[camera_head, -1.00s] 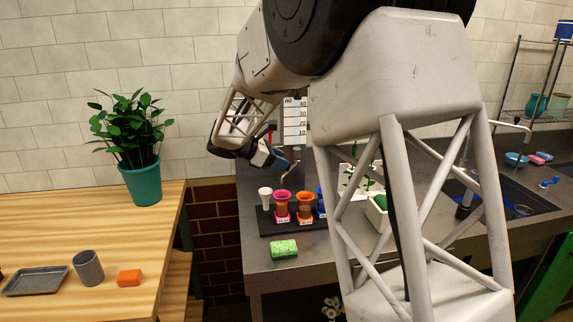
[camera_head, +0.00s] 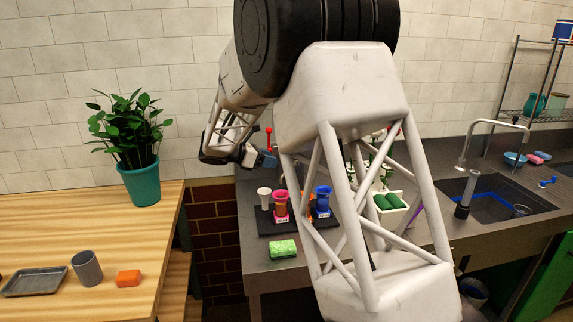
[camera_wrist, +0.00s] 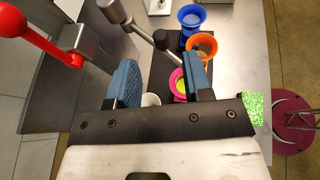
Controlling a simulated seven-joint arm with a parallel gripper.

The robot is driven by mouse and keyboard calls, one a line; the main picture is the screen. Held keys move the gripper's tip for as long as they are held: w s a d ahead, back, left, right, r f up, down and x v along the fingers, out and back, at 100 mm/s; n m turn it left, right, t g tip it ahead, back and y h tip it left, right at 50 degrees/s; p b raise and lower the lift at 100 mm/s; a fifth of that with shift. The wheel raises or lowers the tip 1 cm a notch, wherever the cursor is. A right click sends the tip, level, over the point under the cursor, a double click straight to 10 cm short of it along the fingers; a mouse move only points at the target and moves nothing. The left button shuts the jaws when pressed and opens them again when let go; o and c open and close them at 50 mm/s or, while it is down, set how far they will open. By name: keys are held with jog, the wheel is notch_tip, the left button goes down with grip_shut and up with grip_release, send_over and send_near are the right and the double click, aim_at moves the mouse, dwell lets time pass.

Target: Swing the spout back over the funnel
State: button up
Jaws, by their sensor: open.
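My gripper (camera_wrist: 160,62) is open, its two blue-padded fingers apart with nothing held between them. In the wrist view a grey metal spout (camera_wrist: 138,24) slants down to the right, and its dark end lies close to my right finger's tip; I cannot tell whether they touch. A red-knobbed lever (camera_wrist: 25,20) with a metal block is beyond the left finger. A white funnel-shaped cup (camera_wrist: 150,99) shows between the fingers, partly hidden by my gripper. It stands at the rack's left end in the head view (camera_head: 264,196), where my gripper (camera_head: 262,158) is above and behind it.
A pink vase (camera_head: 281,203), an orange vase (camera_wrist: 202,46) and a blue vase (camera_head: 322,199) stand beside the white cup. A sink (camera_head: 500,206) is at the right. A potted plant (camera_head: 143,184) stands on the wooden table (camera_head: 190,240).

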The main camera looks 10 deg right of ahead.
jog(key=shift+x, duration=3.65)
jog(key=shift+f, duration=0.1)
grip_shut()
